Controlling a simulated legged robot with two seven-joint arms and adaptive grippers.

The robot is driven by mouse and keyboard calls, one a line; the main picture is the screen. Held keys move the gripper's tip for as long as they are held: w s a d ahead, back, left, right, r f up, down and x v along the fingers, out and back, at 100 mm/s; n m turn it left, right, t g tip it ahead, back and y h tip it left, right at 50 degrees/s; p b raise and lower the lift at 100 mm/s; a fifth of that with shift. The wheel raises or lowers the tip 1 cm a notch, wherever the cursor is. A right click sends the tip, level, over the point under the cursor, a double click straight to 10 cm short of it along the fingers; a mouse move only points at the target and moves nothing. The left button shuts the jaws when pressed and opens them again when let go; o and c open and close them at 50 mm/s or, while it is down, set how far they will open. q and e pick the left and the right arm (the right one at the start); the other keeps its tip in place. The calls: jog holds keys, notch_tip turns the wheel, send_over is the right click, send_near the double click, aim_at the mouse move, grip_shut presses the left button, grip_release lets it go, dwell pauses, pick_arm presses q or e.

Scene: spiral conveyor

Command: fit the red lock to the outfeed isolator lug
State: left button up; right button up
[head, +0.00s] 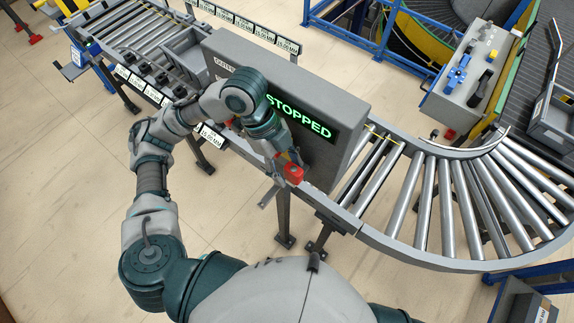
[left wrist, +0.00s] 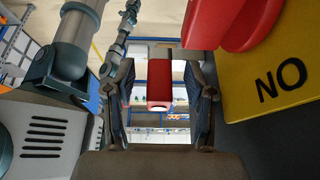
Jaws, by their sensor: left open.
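My left gripper (head: 286,163) is at the front face of the grey outfeed cabinet (head: 345,110), below its STOPPED display. The red lock (head: 293,174) shows as a small red block at the fingertips. In the left wrist view, my left gripper (left wrist: 160,110) has its fingers spread, with the red lock (left wrist: 159,84) between them and space on both sides. A grey plate (left wrist: 190,54) lies just behind the lock, perhaps the lug; I cannot tell whether the shackle is through it. The isolator's red handle (left wrist: 232,22) and yellow plate (left wrist: 270,75) are close on the right. My right gripper is out of view.
A straight roller conveyor (head: 125,35) runs to the upper left of the cabinet, and a curved one (head: 450,200) leaves on the right. Conveyor legs (head: 284,220) stand below. The floor at left is clear.

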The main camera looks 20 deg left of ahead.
pick_arm(q)
jog(key=v, duration=1.1)
jog(key=shift+a+r, duration=0.2)
jog(key=shift+r, duration=0.05)
jog(key=shift+w, duration=0.1)
